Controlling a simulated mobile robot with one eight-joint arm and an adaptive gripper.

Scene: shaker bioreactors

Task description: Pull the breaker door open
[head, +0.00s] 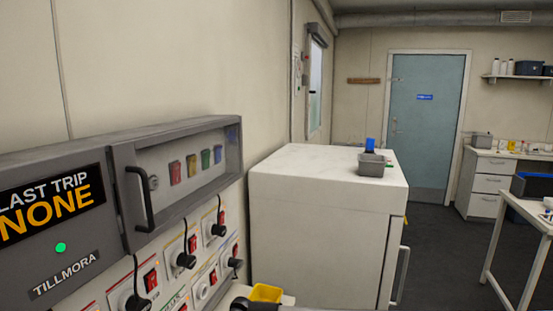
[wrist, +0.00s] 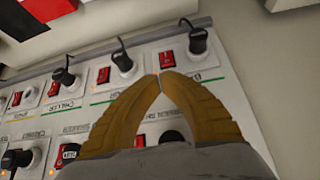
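The breaker door (head: 188,165) is a grey-framed panel with a clear window, at the left in the head view. It looks closed, and coloured breaker switches show through the window. Its dark bar handle (head: 142,198) stands upright at the door's left side. My gripper (wrist: 161,84) shows in the wrist view with its two yellow fingers meeting at the tips and nothing seen between them. The fingers are in front of the socket panel (wrist: 120,85), which appears upside down there. The handle cannot be made out in the wrist view.
Plugs with cables and red switches (head: 192,243) fill the panel below the door. A white cabinet (head: 320,225) stands to the right, with a grey bin (head: 371,168) on top. A yellow object (head: 265,293) shows at the bottom edge. Open floor lies toward the blue door (head: 425,125).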

